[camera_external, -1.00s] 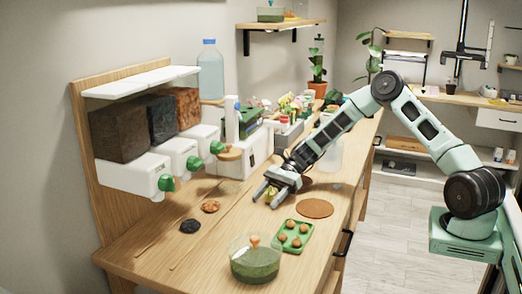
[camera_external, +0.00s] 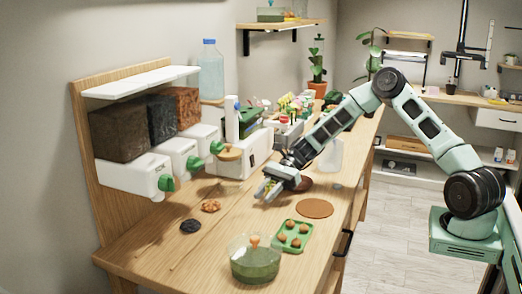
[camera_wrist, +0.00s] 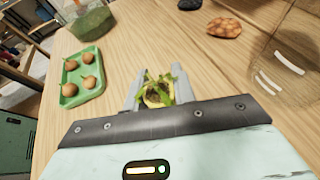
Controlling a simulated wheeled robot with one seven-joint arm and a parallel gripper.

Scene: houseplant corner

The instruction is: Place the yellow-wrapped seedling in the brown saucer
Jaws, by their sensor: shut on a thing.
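My gripper (camera_external: 266,193) is shut on the yellow-wrapped seedling (camera_wrist: 157,98), which shows green leaves above a yellow wrap between the two fingers (camera_wrist: 159,82) in the wrist view. In the external view the seedling (camera_external: 269,187) is small and partly hidden by the fingers. Whether it clears the bench is hard to tell. A flat orange-brown round saucer or disc (camera_external: 314,208) lies on the bench right of and nearer than my gripper. A darker red-brown disc (camera_external: 303,185) lies just right of my gripper, partly hidden by it. Neither disc shows in the wrist view.
Black (camera_external: 190,226) and orange (camera_external: 211,206) piles lie left, below the white dispensers (camera_external: 177,150). Bench between is clear.

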